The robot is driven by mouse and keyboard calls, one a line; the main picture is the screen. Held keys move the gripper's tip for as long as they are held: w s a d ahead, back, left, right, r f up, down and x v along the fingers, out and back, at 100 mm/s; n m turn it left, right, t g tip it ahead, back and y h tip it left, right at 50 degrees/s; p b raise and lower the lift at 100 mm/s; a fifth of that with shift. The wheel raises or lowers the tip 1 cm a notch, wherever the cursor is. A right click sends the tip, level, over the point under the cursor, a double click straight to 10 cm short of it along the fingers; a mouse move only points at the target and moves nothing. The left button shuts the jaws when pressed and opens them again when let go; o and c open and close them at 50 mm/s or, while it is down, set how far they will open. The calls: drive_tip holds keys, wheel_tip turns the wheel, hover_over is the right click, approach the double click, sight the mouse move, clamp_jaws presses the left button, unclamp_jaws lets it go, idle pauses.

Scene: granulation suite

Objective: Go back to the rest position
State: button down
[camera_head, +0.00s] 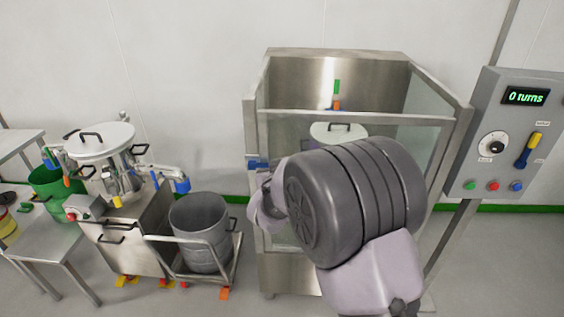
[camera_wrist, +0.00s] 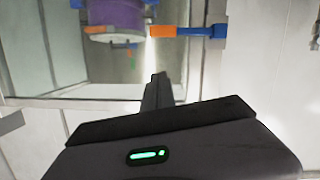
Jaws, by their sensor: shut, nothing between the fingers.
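My gripper (camera_wrist: 158,88) shows in the wrist view as a dark body with its fingers together, pointing away from the camera with nothing between them. In the head view my grey arm stands in front of the steel and glass enclosure and hides my gripper and much of the enclosure's middle. Beyond the fingers in the wrist view are a purple vessel (camera_wrist: 115,12) with a pale underside and an orange and blue handle (camera_wrist: 188,31). The fingers appear apart from both.
The steel enclosure (camera_head: 290,58) has clear panels and holds a white-lidded vessel (camera_head: 338,131). A control panel (camera_head: 518,130) reading "0 turns" stands at right. At left are a grey bin (camera_head: 200,230) on a low cart, a lidded machine (camera_head: 103,140), a green bucket (camera_head: 55,188) and a steel table (camera_head: 50,236).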

drive_tip(key=shift+v, duration=0.75)
drive_tip(key=s+d+r+m+g+y, duration=0.15)
drive_tip(key=s+d+r, duration=0.3)
drive_tip(key=s, duration=0.55)
drive_tip(key=s+d+r+m+g+y, duration=0.1)
drive_tip(key=s+d+r+g+y, duration=0.15)
drive_tip(key=s+r, duration=0.45)
drive_tip(key=s+d+f+m+g, duration=0.1)
drive_tip(key=s+d+f+g, duration=0.1)
drive_tip(key=s, duration=1)
drive_tip(key=s+d+f+m+g, duration=0.2)
drive_tip(key=s+d+f+g, duration=0.1)
drive_tip(key=s, duration=0.9)
drive_tip(key=shift+f+g+h, duration=0.3)
drive_tip(key=shift+f, duration=0.3)
drive_tip(key=c, duration=2.1)
unclamp_jaws()
drive_tip(key=shift+m, duration=0.25)
